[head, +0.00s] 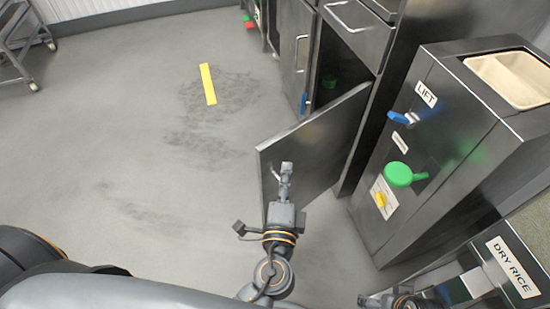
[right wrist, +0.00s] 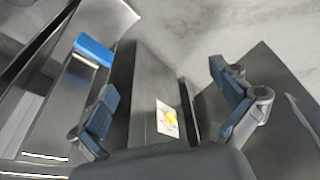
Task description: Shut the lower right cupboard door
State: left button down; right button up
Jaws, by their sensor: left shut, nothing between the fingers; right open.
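The lower right cupboard door (head: 325,140) is a dark metal panel standing wide open, swung out from the cabinet into the floor space. The dark cupboard opening (head: 338,75) shows behind it. My left gripper (head: 286,168) is shut and empty, in front of the door's outer face near its free edge and handle. I cannot tell whether it touches the door. My right gripper (right wrist: 163,82) is open and empty in the right wrist view, beside the dispenser; only part of its arm shows at the bottom of the head view.
The metal dispenser with a "LIFT" label (head: 426,95) and green knob (head: 404,175) stands right of the door. A "DRY RICE" bin label (head: 511,268) is at the lower right. The grey floor (head: 130,150) left of the door is clear, with a yellow strip (head: 208,84).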

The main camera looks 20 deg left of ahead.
aim_at(276, 148)
pick_arm(q)
jog(key=shift+w+a+p, duration=0.2)
jog(key=shift+w+a, duration=0.5)
jog(key=shift+a, duration=0.15)
jog(key=shift+w+a+p, duration=0.2)
jog(key=shift+w+a, duration=0.45)
jog(key=shift+a, duration=0.2)
pick_arm(e)
jog(key=shift+s+x, duration=0.2)
jog(key=shift+x, duration=0.65)
jog(key=shift+s+x, duration=0.15)
jog(key=shift+x, duration=0.7)
pick_arm(q)
jog(key=shift+a, duration=0.1)
pick_arm(e)
jog(key=shift+f, duration=0.1)
